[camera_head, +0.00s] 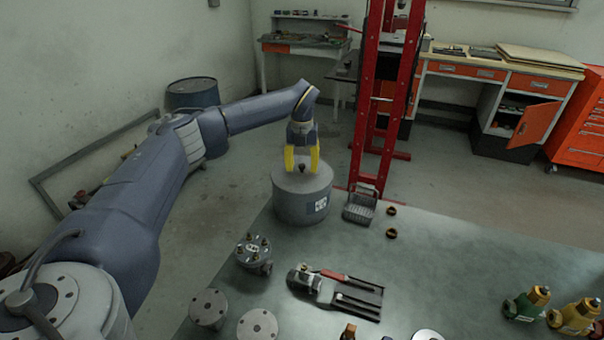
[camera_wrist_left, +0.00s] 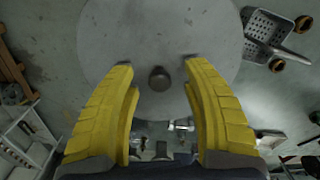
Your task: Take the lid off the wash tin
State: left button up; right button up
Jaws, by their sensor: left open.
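The wash tin (camera_head: 303,205) is a grey cylinder with a small label, standing at the far left edge of the table. Its lid (camera_head: 288,182) is on top, flat and grey. In the left wrist view the lid (camera_wrist_left: 120,40) fills the upper middle, with a dark round knob (camera_wrist_left: 159,79) at its centre. My left gripper (camera_head: 302,168) points down over the lid with yellow fingers open. In the left wrist view the fingers of my left gripper (camera_wrist_left: 158,78) stand on either side of the knob, apart from it. My right gripper is not in view.
A metal basket (camera_head: 360,205) stands just right of the tin, with two brass rings (camera_head: 391,211) beside it. The middle right of the table (camera_head: 460,260) is clear.

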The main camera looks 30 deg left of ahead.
pick_arm(q)
jog(key=shift+f, duration=0.45)
grip_shut()
dwell(0.3)
